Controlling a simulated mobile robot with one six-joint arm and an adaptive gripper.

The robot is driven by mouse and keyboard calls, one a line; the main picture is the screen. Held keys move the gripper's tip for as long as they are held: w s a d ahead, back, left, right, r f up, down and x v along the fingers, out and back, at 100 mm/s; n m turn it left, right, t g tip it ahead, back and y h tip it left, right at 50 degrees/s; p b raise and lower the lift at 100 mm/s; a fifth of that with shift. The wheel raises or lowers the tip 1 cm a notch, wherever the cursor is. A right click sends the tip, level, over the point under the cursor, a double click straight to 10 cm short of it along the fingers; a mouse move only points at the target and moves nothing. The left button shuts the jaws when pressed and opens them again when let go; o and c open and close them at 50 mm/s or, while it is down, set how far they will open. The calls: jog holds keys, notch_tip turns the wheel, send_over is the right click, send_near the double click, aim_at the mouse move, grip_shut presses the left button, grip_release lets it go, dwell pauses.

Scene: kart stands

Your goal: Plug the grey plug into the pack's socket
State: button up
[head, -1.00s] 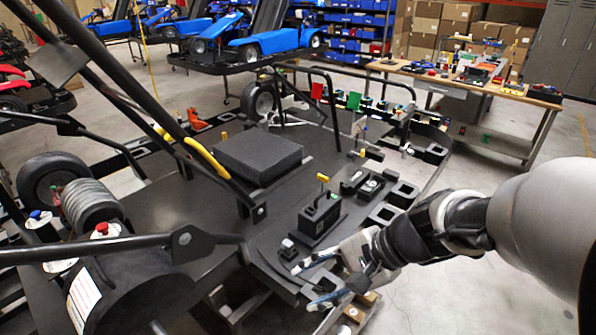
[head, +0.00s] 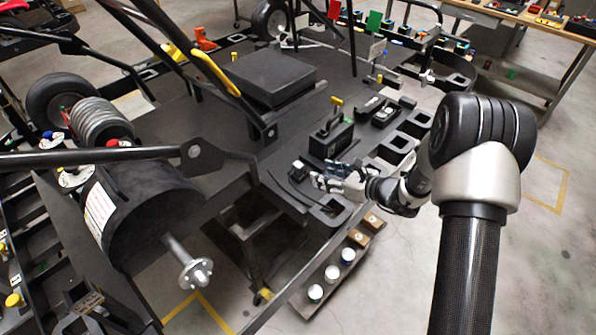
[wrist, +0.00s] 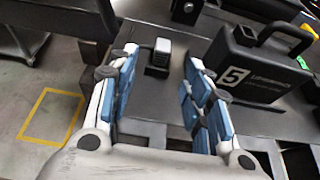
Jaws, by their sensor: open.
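A small black block with a ribbed grey top, which looks like the grey plug (wrist: 161,54), stands on the dark deck. It also shows in the head view (head: 298,171), just left of my gripper. My gripper (head: 324,175) is open and empty. In the wrist view its blue-padded fingers (wrist: 161,66) point toward the plug, one to each side in the picture. I cannot tell whether they reach around it. The black pack (head: 331,138) with a handle and a yellow piece stands behind. Its label "5" shows in the wrist view (wrist: 260,72). I cannot make out its socket.
A black device (head: 385,115) lies beyond the pack. Square holders (head: 395,148) line the deck's right edge. A flat black box (head: 268,77) sits behind. Dark bars (head: 95,158) cross the left side. A shelf with white-topped cups (head: 332,273) hangs below; open floor lies right.

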aim_at(302, 167)
jog(key=b+x, duration=0.1)
jog(key=x, duration=0.5)
jog(key=shift+w+f, duration=0.1)
jog(key=b+x, duration=0.1)
jog(key=x, duration=0.3)
jog(key=shift+w+f+b, duration=0.2)
jog(key=shift+w+b, duration=0.1)
jog(key=shift+b, duration=0.1)
jog(key=shift+w+a, duration=0.25)
jog(key=shift+a, duration=0.05)
jog(key=shift+c, duration=0.5)
grip_shut()
